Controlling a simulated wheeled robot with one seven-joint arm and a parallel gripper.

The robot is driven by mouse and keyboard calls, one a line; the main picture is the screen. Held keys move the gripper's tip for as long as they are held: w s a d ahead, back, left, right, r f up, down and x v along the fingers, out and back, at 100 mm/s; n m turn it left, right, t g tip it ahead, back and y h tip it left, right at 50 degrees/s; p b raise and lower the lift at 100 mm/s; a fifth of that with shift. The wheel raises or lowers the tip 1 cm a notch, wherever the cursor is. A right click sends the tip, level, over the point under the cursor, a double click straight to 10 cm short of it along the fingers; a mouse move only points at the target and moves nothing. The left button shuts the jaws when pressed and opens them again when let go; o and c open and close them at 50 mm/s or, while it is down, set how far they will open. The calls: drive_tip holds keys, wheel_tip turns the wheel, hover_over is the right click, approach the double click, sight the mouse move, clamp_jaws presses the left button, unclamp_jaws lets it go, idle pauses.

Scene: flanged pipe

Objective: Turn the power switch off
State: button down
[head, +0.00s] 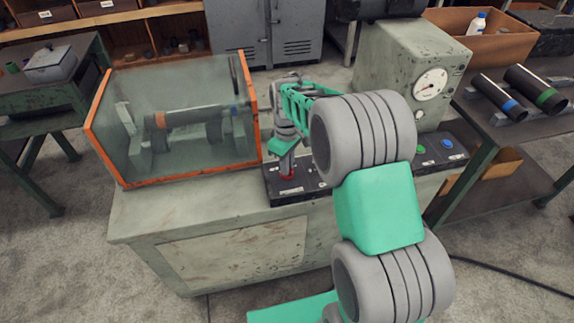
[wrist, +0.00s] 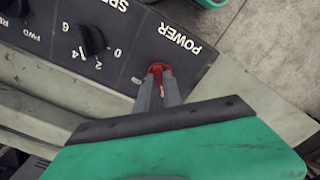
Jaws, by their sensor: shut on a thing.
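The power switch (wrist: 158,70) is a small red knob on a dark control panel, beside the white label POWER, in the wrist view. In the head view the red switch (head: 287,177) shows at the panel's left end. My gripper (wrist: 159,84) is shut on the switch, with its grey fingertips on the red part. In the head view my gripper (head: 287,165) points down at the panel (head: 276,192). The fingers cover part of the switch, so I cannot tell its exact setting.
A black speed knob (wrist: 92,39) sits beside the switch on the panel. A clear guard box with orange edges (head: 175,178) encloses a pipe left of my gripper. A grey-green gauge cabinet (head: 395,62) stands to the right. Green and blue buttons (head: 446,142) are at the panel's right end.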

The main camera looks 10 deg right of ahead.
drive_tip(key=shift+w+r+n, duration=0.1)
drive_tip(key=shift+n, duration=0.3)
drive_tip(key=c, duration=1.5)
unclamp_jaws()
wheel_tip(320, 180, up, 8)
drive_tip(key=shift+f+b, duration=0.15)
drive_tip(key=shift+b, duration=0.25)
